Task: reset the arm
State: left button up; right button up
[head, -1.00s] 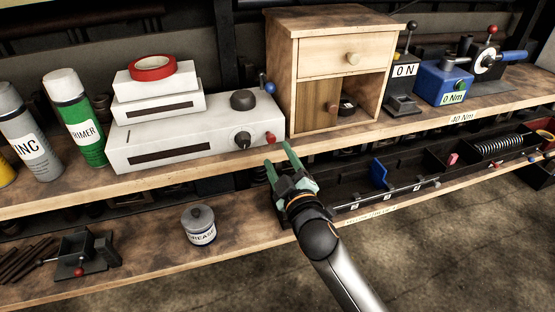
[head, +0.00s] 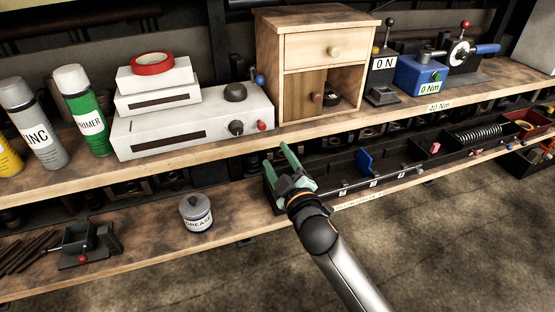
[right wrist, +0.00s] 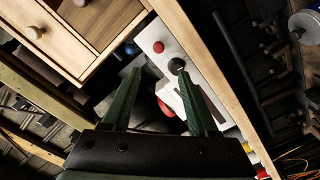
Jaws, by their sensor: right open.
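My right gripper (head: 287,163) is open and empty, with green fingers. In the head view it is in front of the shelves, beside the upper shelf's front edge and over the left end of the black tray on the lower shelf. In the right wrist view its two fingers (right wrist: 160,100) are spread with nothing between them. Beyond them the white control box (right wrist: 165,45) with its red and black knobs shows, and the wooden cabinet (right wrist: 70,30) is at upper left. My left gripper is not in view.
The upper shelf (head: 60,178) carries spray cans (head: 82,112), the white control box (head: 190,130), the wooden cabinet (head: 335,45) and a blue torque device (head: 420,75). The lower shelf (head: 145,240) holds a grease tin (head: 195,213), a small vise (head: 85,247) and a long black tray (head: 400,183). Open floor lies in front.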

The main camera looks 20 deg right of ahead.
dwell(0.3)
jog(key=s+f+m+g+p, duration=0.3)
jog(key=s+f+g, duration=0.1)
jog(key=s+f, duration=0.7)
jog(key=s+d+f+m+g+y+p, duration=0.1)
jog(key=s+f+m+g, duration=0.3)
jog(key=s+f, duration=0.7)
jog(key=s+p, duration=0.1)
jog(key=s, duration=0.5)
jog(key=shift+f+m+g+p, duration=0.3)
jog(key=shift+f+p, duration=0.05)
jog(key=shift+p, duration=0.05)
